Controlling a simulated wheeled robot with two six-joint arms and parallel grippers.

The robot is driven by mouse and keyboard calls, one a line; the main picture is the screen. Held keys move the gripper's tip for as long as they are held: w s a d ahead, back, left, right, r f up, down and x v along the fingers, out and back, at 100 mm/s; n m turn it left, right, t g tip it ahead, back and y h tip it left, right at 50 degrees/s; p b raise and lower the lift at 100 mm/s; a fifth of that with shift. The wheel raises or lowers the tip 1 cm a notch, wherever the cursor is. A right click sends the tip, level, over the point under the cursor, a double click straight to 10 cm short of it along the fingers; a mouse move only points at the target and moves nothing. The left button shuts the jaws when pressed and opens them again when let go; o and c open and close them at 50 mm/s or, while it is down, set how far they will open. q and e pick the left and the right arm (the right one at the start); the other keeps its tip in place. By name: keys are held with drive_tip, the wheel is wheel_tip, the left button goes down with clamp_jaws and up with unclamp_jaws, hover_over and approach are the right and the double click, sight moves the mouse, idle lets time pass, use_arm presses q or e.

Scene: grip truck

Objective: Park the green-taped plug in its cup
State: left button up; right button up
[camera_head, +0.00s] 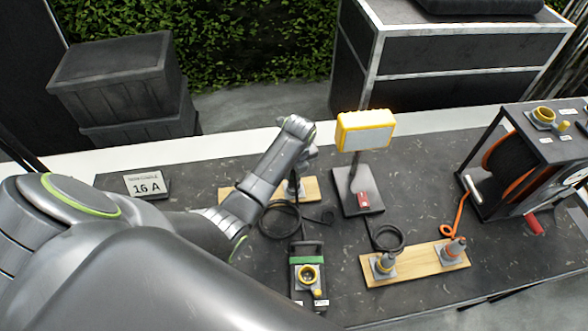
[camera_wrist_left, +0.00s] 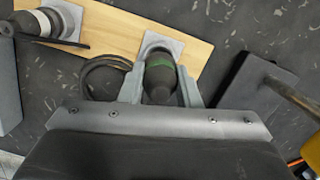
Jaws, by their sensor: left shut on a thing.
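My left gripper (camera_wrist_left: 162,82) is shut on the green-taped plug (camera_wrist_left: 160,76), a dark plug with a green band, in the left wrist view. The plug's far end meets a grey square cup base (camera_wrist_left: 172,47) on a wooden board (camera_wrist_left: 120,22); I cannot tell how deep it sits. In the head view this gripper (camera_head: 294,178) points down over the back board (camera_head: 311,187), and my arm hides most of the plug and cup. A second grey plug (camera_wrist_left: 38,23) stands on the same board at the left. My right gripper is not in view.
A green-banded socket box (camera_head: 307,257) stands in front. A yellow lamp (camera_head: 366,131) on a dark base is to the right, with a front board (camera_head: 415,272) holding two plugs. A cable reel (camera_head: 520,165) stands far right. Black cable (camera_head: 280,222) lies coiled near my gripper.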

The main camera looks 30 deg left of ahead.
sight(294, 177)
use_arm(q)
drive_tip(key=shift+f+b, duration=0.6)
drive_tip(key=shift+f, duration=1.15)
idle(0.5)
drive_tip(key=o, duration=1.5)
drive_tip(key=shift+c, duration=0.2)
drive_tip(key=shift+r, duration=0.1)
drive_tip(key=shift+r+p, duration=0.7)
drive_tip(key=shift+r, duration=1.75)
